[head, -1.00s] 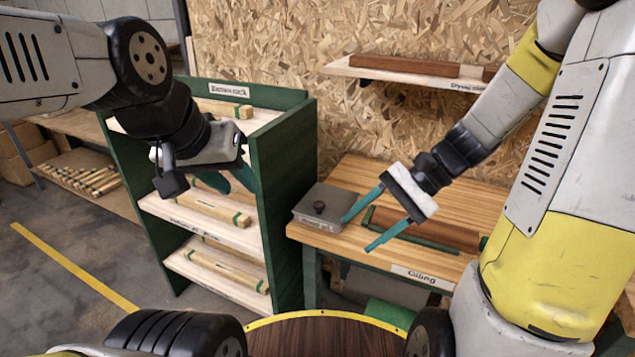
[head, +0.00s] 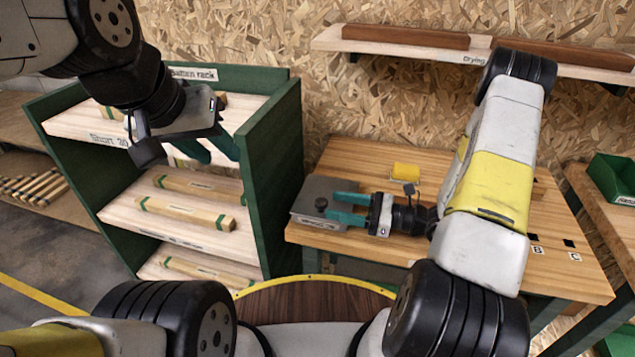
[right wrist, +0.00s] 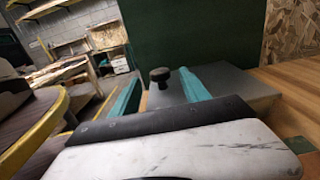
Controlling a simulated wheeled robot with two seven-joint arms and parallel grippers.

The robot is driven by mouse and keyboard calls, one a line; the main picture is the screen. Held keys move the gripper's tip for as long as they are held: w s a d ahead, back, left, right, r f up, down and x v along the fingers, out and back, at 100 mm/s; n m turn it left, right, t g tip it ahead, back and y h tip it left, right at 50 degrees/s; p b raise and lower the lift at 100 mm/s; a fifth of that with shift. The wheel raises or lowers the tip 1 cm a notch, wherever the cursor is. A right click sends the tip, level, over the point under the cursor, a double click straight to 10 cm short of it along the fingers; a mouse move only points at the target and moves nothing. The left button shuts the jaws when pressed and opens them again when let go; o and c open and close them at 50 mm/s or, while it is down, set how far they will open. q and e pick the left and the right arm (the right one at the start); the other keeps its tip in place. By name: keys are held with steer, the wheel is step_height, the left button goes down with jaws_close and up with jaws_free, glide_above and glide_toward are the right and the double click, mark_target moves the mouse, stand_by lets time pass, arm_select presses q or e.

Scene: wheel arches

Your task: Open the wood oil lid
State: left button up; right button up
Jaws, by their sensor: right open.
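The wood oil box is a grey box with a flat grey lid (head: 334,190) and a small dark knob (head: 321,203) on top. It stands at the left end of the wooden oiling table. My right gripper (head: 336,207) is open, with its teal fingers level at the lid and reaching left towards the knob. In the right wrist view the knob (right wrist: 160,77) shows between the two fingers (right wrist: 160,88), apart from both; the lid (right wrist: 235,84) lies beyond. The lid looks closed. My left gripper (head: 215,150) hangs empty in front of the green rack, its teal fingers apart.
The oiling table (head: 480,262) carries a yellow object (head: 405,172) behind my right gripper. The green batten rack (head: 268,150) stands close left of the box. A drying shelf (head: 420,50) with brown battens hangs above. A green bin (head: 612,180) is at far right.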

mark_target(321, 201)
steer(key=x, duration=0.5)
jaws_close()
stand_by(1.4)
